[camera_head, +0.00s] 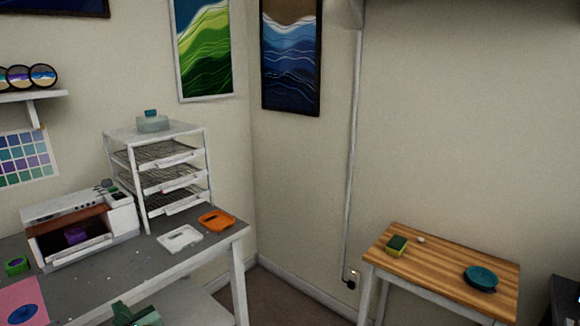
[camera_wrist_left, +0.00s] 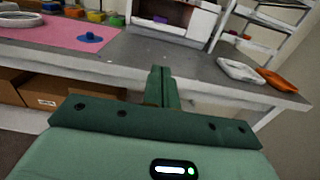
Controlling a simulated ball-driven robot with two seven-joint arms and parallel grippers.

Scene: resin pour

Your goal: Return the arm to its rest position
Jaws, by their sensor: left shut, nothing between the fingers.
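My left gripper (camera_head: 136,315) shows as a green shape at the bottom edge of the head view, in front of the grey table. In the left wrist view the left gripper (camera_wrist_left: 163,88) has its two fingers together, with nothing between them. It is in front of the table's front edge and apart from the things on it. My right gripper is not in view.
The grey table (camera_head: 130,285) holds a white oven-like box (camera_head: 122,215), a rack (camera_head: 205,165), a white tray (camera_head: 180,239), an orange tray (camera_head: 217,221) and a pink mat (camera_wrist_left: 65,32). Cardboard boxes (camera_wrist_left: 75,87) stand below. A wooden table (camera_head: 430,262) is at right, with floor between.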

